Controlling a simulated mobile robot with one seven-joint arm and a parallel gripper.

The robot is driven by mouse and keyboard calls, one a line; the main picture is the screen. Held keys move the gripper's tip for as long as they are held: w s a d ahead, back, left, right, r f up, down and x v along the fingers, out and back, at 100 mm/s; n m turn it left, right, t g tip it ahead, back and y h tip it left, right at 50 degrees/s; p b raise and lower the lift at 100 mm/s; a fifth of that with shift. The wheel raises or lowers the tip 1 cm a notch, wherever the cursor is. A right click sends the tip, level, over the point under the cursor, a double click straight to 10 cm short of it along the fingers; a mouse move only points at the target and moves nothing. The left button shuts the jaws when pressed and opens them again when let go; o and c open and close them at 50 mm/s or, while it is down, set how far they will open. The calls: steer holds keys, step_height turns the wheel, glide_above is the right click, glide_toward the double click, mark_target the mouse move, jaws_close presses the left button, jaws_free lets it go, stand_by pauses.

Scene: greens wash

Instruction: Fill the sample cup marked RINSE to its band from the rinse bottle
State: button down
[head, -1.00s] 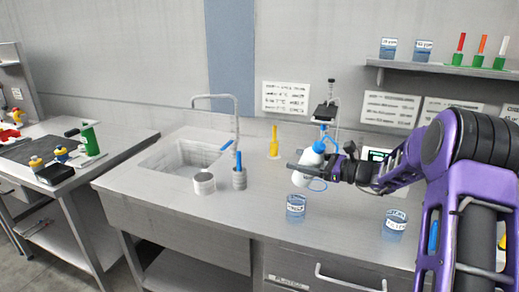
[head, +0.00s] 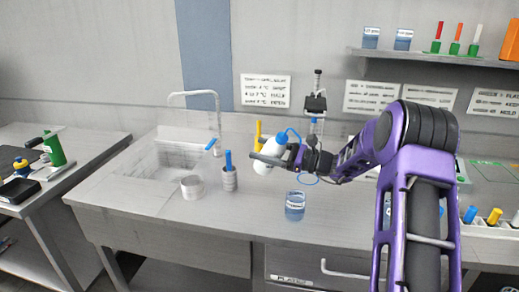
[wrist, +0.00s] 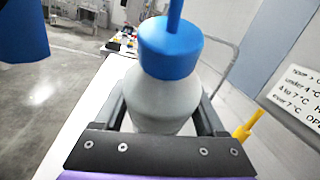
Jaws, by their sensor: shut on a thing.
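My gripper (head: 272,161) is shut on the white rinse bottle (head: 265,153), which has a blue cap and a blue spout tube. The wrist view shows the bottle (wrist: 163,103) between both fingers, its blue cap (wrist: 170,48) upward. The bottle is held above the counter, to the left of and behind a blue sample cup (head: 295,207) in the head view. This cup stands upright with a white label, too small to read. Its band and fill level cannot be told. A second labelled cup, seen earlier at right, is now hidden behind my arm.
A sink (head: 158,160) lies at the left, with a pale round pot (head: 192,188) and a grey holder (head: 229,182) with a blue-handled item nearby. The counter front around the cup is clear.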

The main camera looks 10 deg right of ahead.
stand_by(0.3)
steer(key=shift+f+b, duration=0.3)
steer(key=shift+b, duration=0.35)
steer(key=shift+w+a+f+n+t+y+b, duration=0.3)
steer(key=shift+y+b, duration=0.4)
steer(key=shift+b, duration=0.65)
steer(key=shift+d+f+n+t+y+b, duration=0.1)
steer(key=shift+f+n+y+b, duration=0.35)
steer(key=shift+b, duration=0.9)
steer(key=shift+r+n+y+b, duration=0.55)
steer(key=shift+r+y+b, duration=0.15)
steer(key=shift+r+y, duration=0.25)
steer(key=shift+r+n+g+y, duration=0.5)
steer(key=shift+r+n+y, duration=0.6)
steer(key=shift+r+y, duration=0.3)
steer(key=shift+r, duration=0.1)
stand_by(1.9)
